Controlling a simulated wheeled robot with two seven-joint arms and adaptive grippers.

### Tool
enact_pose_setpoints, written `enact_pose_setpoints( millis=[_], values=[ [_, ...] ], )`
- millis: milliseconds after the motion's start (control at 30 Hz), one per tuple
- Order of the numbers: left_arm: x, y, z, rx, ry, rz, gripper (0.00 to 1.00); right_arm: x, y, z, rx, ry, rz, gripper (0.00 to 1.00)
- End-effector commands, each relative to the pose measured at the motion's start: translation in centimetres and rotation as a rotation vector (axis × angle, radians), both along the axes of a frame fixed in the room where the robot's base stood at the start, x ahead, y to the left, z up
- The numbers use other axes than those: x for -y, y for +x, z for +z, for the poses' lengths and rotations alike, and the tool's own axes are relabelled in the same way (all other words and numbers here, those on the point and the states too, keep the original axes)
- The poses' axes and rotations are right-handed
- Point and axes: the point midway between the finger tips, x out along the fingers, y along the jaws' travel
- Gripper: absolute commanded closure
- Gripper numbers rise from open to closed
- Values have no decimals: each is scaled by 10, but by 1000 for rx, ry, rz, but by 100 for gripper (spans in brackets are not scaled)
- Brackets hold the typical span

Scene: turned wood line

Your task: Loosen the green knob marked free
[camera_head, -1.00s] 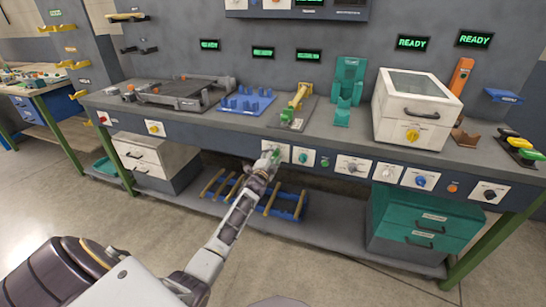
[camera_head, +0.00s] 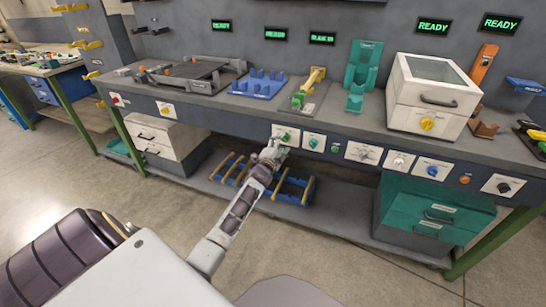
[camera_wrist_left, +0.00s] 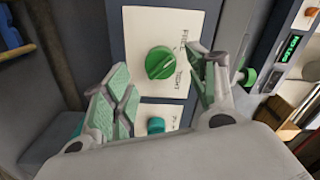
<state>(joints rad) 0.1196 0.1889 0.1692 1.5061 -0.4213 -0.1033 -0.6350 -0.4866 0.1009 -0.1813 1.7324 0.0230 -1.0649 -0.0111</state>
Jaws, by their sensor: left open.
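The green knob (camera_wrist_left: 160,62) sits on a white plate (camera_wrist_left: 145,25) with black lettering, partly readable as "free" at one end. The same knob (camera_head: 285,137) shows small on the front of the workbench in the head view. My left gripper (camera_wrist_left: 158,72) is open, with its green-padded fingers on either side of the knob in the wrist view. I see no clear contact between pads and knob. In the head view my left gripper (camera_head: 273,152) is just below the knob's plate. My right gripper is not in view.
A teal knob (camera_wrist_left: 156,125) on its own plate lies close beside the green one. More controls line the bench front, including a blue knob (camera_head: 432,171). A blue rack (camera_head: 294,191) with yellow bars stands on the shelf below.

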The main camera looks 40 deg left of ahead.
Motion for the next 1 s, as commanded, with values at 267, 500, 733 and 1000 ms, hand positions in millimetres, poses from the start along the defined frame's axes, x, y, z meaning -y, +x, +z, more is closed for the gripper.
enact_pose_setpoints(
  millis=[267,500,733,1000],
  values=[
    [6,-24,-1,-1,-1,1,42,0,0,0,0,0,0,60],
    [10,-45,-1,-2,-2,1,42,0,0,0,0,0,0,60],
    [15,-64,-1,-1,0,1,42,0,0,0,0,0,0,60],
    [19,-81,-1,-1,-1,1,42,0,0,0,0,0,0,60]
  ],
)
